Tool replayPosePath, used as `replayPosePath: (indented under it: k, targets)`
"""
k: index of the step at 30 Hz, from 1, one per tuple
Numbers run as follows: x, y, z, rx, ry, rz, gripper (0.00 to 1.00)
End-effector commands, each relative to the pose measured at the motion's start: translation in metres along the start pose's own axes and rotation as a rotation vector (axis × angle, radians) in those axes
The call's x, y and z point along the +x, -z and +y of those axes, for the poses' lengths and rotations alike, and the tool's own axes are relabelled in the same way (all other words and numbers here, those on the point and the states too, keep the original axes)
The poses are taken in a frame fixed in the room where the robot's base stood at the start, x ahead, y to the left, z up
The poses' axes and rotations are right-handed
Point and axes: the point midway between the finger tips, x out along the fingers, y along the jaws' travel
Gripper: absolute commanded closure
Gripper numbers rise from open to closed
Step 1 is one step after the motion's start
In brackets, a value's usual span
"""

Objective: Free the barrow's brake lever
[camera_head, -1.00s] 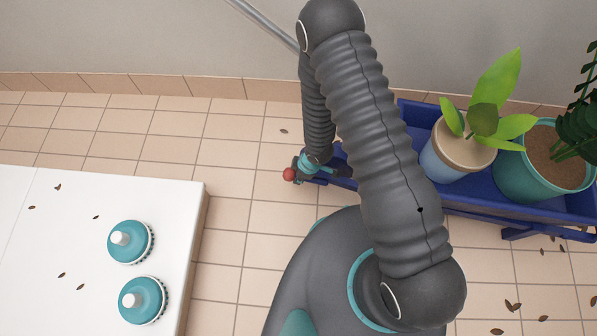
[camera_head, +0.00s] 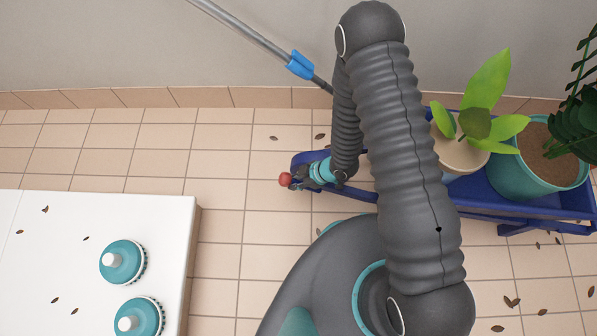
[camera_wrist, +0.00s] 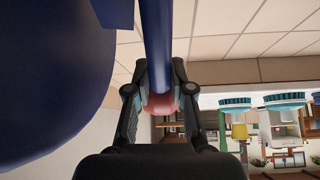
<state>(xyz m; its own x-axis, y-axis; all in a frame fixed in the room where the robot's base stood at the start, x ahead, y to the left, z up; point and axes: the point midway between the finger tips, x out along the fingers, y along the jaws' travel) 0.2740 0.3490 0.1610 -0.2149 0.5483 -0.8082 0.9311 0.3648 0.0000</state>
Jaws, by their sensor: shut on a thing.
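The blue barrow (camera_head: 478,207) stands along the wall at the right in the head view, holding potted plants. A red ball knob (camera_head: 285,179) shows beside its left end. My gripper (camera_head: 310,174) is at that knob. In the wrist view, my gripper's black fingers (camera_wrist: 160,88) are closed around the end of a blue lever (camera_wrist: 156,45), on both sides of it. The red knob (camera_wrist: 160,105) sits between the fingers. My arm hides part of the barrow in the head view.
A big dark blue rounded part (camera_wrist: 45,85) is close at the left of the wrist view. A white table (camera_head: 60,250) with teal-capped items (camera_head: 123,262) stands at left. A pole with a blue clip (camera_head: 299,66) leans by the wall. Tiled floor is open between table and barrow.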

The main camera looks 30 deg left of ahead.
Motion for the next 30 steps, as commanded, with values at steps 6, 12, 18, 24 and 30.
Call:
replayPosePath:
  k: [6,12,18,24,30]
  targets:
    - [-0.001,0.001,0.001,0.001,-0.003,0.002,1.0]
    - [-0.001,0.0,0.001,0.001,-0.003,0.001,0.52]
    - [-0.001,0.0,0.001,0.002,-0.002,0.0,0.52]
    - [-0.015,0.0,0.002,0.003,-0.004,0.0,0.52]
    - [-0.051,0.0,0.002,0.003,-0.006,0.0,0.52]
